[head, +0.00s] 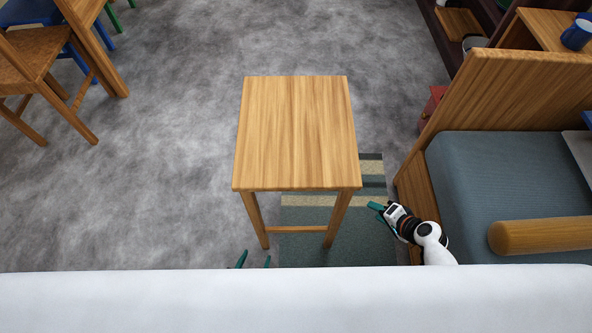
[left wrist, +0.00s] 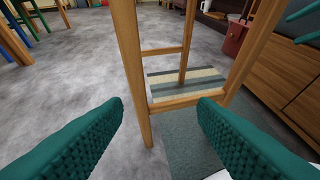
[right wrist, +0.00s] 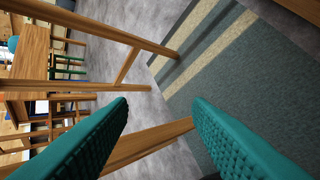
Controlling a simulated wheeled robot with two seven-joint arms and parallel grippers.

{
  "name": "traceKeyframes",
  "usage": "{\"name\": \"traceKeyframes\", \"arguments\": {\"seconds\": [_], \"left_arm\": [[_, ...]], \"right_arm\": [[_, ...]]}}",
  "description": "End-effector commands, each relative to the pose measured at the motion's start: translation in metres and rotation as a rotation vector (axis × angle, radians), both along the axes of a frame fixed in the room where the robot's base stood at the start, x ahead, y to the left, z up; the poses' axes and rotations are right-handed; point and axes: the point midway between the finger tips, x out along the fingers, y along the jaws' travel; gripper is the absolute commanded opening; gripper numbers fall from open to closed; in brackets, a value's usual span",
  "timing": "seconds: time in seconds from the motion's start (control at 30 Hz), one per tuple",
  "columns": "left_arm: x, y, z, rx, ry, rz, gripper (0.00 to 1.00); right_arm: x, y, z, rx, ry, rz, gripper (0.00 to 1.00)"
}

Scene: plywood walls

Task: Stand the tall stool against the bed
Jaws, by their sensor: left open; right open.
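The tall wooden stool (head: 296,135) stands upright in the middle of the head view, apart from the bed (head: 500,180) on the right. The bed has a wooden end board and a blue-grey mattress. My left gripper (head: 252,262) shows only its green fingertips above the white edge, in front of the stool's near legs. In the left wrist view the open fingers (left wrist: 162,115) face the stool's legs (left wrist: 130,60), holding nothing. My right gripper (head: 378,207) is between the stool and the bed, open. In the right wrist view a stool leg (right wrist: 150,147) passes beyond its fingers (right wrist: 160,110).
A striped rug (head: 345,228) lies under and beside the stool. A chair (head: 40,75) and a table stand at upper left. A red object (head: 433,103) is by the bed's end board. Grey floor (head: 160,180) is clear to the left.

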Motion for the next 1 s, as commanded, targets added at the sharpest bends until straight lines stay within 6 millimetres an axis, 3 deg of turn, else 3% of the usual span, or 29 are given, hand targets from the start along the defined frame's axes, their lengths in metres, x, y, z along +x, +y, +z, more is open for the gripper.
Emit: {"name": "traceKeyframes", "arguments": {"seconds": [0.03, 0.13, 0.3, 0.4, 0.57, 0.87, 1.0], "left_arm": [[0.012, -0.005, -0.005, -0.021, -0.09, 0.025, 0.53], [0.03, -0.007, 0.026, -0.045, -0.253, 0.085, 0.53], [0.043, 0.002, 0.072, -0.069, -0.442, 0.186, 0.53], [0.045, 0.007, 0.089, -0.075, -0.496, 0.222, 0.53], [0.046, 0.01, 0.1, -0.076, -0.522, 0.24, 0.53], [0.049, 0.01, 0.101, -0.077, -0.521, 0.239, 0.53], [0.063, 0.01, 0.1, -0.076, -0.522, 0.24, 0.53]], "right_arm": [[0.027, 0.0, 0.005, 0.097, -0.075, -0.02, 0.45], [0.061, 0.006, 0.059, 0.299, -0.207, -0.021, 0.45], [0.077, 0.015, 0.141, 0.543, -0.374, 0.047, 0.45], [0.076, 0.018, 0.17, 0.617, -0.426, 0.084, 0.45], [0.074, 0.019, 0.187, 0.653, -0.448, 0.103, 0.45], [0.076, 0.021, 0.187, 0.653, -0.447, 0.101, 0.45], [0.086, 0.03, 0.187, 0.653, -0.447, 0.1, 0.45]]}}
